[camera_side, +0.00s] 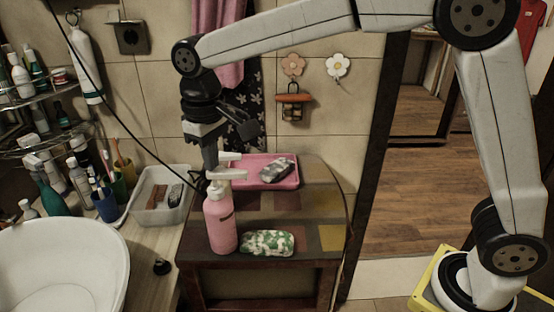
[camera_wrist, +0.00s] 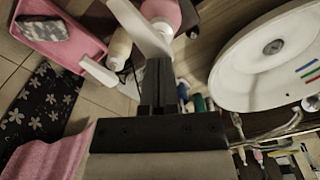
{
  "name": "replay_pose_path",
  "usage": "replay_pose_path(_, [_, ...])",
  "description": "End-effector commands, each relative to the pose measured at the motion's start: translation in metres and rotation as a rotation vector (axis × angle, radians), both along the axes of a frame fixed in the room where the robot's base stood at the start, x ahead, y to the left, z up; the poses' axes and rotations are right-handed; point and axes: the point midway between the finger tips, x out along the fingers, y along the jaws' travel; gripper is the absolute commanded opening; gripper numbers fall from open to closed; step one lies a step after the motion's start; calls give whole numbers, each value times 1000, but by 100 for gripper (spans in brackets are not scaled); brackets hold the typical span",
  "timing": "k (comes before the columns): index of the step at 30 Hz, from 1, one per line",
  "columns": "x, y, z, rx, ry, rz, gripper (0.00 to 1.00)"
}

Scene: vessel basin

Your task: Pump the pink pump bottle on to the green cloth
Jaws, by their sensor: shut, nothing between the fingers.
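The pink pump bottle (camera_side: 220,222) stands upright near the left front edge of the small table, its white pump head (camera_side: 226,174) on top. Its pink body also shows at the top of the wrist view (camera_wrist: 163,10). The green cloth (camera_side: 267,243), patterned green and white, lies on the table just right of the bottle's base. My gripper (camera_side: 210,164) points down, shut and empty, directly over or very close to the pump head. In the wrist view the closed fingertips (camera_wrist: 158,62) are beside the white nozzle; whether they touch is unclear.
A pale bottle (camera_wrist: 120,47) with a white nozzle stands close behind the pink one. A pink tray (camera_side: 265,160) holds a grey patterned cloth (camera_side: 276,170) at the back. A white basin (camera_side: 62,262) and clear bin (camera_side: 158,198) are left. The table's right side is clear.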

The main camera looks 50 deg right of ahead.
Motion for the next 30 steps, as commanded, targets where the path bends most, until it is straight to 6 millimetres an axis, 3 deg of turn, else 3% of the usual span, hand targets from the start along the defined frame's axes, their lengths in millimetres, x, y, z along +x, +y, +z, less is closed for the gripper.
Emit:
replay_pose_path(12, [0,0,16,1,-4,0,0])
replay_pose_path(30, [0,0,16,1,-3,0,0])
